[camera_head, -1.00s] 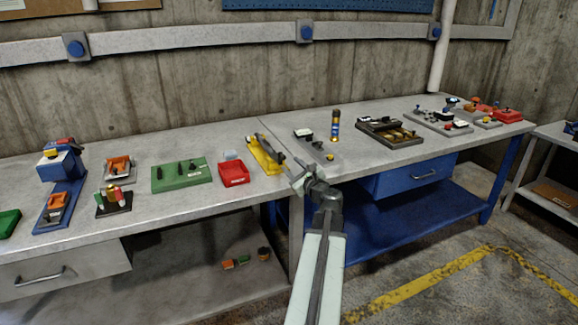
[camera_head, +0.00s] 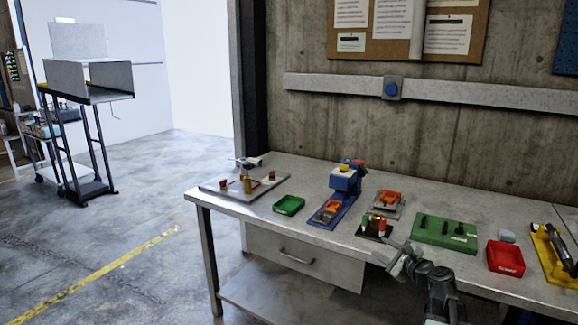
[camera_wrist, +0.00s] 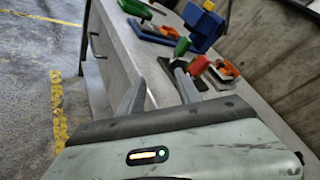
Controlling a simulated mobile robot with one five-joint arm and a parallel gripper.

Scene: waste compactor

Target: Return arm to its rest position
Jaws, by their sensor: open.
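My gripper (camera_head: 390,256) is in front of the front edge of the grey workbench (camera_head: 300,178) in the head view, at the lower right of centre. My arm is folded low below it and partly cut off by the bottom edge. In the wrist view my gripper (camera_wrist: 160,75) shows its two fingers spread apart with nothing between them. The right finger overlaps a small dark block with red and green pieces (camera_wrist: 170,65) in the picture; I cannot tell how close they are.
On the bench stand a blue press (camera_head: 345,180), a green tray (camera_head: 289,205), a green block (camera_head: 445,232), a red tray (camera_head: 506,257) and a yellow fixture (camera_head: 552,255). A drawer (camera_head: 305,258) is under the bench top. The floor at left is open, with a yellow line.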

